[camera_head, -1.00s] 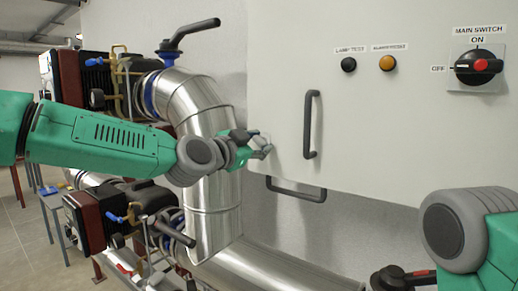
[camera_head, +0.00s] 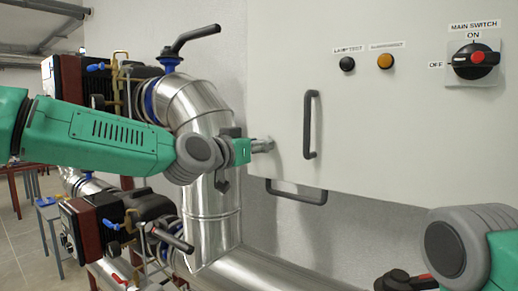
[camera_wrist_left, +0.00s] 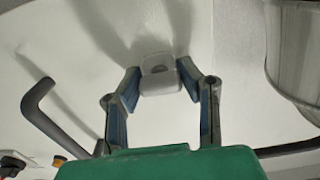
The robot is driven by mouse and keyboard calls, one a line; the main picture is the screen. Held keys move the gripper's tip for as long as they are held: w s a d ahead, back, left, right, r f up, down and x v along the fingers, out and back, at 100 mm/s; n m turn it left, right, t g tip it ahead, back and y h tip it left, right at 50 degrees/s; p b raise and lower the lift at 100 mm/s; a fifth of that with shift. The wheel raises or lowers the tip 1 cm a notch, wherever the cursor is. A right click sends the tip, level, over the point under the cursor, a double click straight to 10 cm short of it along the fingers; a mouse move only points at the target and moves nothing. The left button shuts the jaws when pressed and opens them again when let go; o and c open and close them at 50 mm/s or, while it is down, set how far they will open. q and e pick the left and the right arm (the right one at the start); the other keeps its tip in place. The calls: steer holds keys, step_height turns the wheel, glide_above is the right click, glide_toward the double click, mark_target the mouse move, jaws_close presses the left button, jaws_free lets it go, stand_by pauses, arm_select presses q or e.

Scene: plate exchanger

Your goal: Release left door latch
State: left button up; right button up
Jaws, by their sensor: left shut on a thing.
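The left door latch (camera_wrist_left: 158,77) is a small light-grey block on the white cabinet door (camera_head: 400,130). In the head view, it sits at the door's left edge and is mostly hidden by my left gripper (camera_head: 261,146). In the left wrist view, my left gripper (camera_wrist_left: 158,82) has its two blue-grey fingers on either side of the latch, shut on it.
A dark door handle (camera_head: 309,125) stands right of the latch, and another dark handle (camera_head: 296,191) is below the door edge. Silver pipes (camera_head: 213,190) run close behind my left wrist. The main switch (camera_head: 475,61) and two buttons are higher up on the right.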

stand_by(0.4)
arm_select(q)
steer(key=o, duration=1.2)
steer(key=shift+c, duration=0.2)
steer(key=shift+s+a, duration=0.1)
steer(key=shift+a, duration=0.05)
steer(key=v, duration=1.1)
steer(key=shift+s+a, duration=0.2)
steer(key=shift+a, duration=0.1)
steer(key=shift+f, duration=0.1)
